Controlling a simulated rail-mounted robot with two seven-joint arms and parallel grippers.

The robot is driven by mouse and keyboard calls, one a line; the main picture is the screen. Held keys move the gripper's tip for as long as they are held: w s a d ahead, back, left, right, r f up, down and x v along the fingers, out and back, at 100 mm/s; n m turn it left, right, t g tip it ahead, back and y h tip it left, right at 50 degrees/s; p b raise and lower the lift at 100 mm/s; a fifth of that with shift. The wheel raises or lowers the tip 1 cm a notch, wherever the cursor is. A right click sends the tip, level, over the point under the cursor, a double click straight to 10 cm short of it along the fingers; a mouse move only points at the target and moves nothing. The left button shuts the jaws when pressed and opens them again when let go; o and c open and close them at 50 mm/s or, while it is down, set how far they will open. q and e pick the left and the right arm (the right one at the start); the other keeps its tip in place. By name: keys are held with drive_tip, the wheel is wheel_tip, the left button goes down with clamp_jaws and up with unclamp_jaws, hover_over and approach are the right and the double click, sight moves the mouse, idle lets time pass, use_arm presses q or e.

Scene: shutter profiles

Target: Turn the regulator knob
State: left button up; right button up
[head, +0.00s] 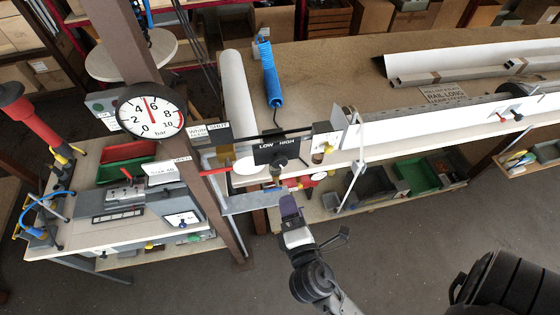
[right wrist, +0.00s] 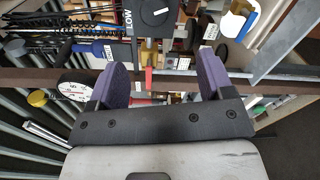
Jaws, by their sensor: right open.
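A black plate lettered LOW and HIGH (head: 277,149) stands at the front edge of the long bench, with a small dark regulator knob (head: 276,169) at its lower edge. In the right wrist view the plate (right wrist: 158,12) is at the top, partly cut off, beyond the fingers. My right gripper (head: 289,206) has purple fingers and is just below the plate in the head view, apart from it. In the right wrist view its two fingers (right wrist: 165,78) stand wide apart with nothing held between them. My left gripper is not in view.
A round pressure gauge (head: 150,111) on a brown post has its red needle between 4 and 6. A white roll (head: 240,105) and a blue coiled hose (head: 270,75) are on or by the bench. A green bin (head: 417,175) sits on the lower shelf. The floor in front is clear.

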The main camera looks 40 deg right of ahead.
sight(280, 165)
use_arm(q)
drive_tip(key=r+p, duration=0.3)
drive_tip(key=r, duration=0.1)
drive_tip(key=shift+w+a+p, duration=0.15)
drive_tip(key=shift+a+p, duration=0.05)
drive_tip(key=shift+p, duration=0.2)
use_arm(e)
drive_tip(key=shift+n, duration=0.8)
drive_tip(key=x, duration=0.9)
drive_tip(key=r+x, duration=0.1)
drive_tip(key=x, duration=0.4)
drive_tip(key=shift+d, duration=0.1)
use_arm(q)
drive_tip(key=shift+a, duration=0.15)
use_arm(e)
drive_tip(key=shift+f, duration=0.1)
drive_tip(key=shift+c, duration=0.4)
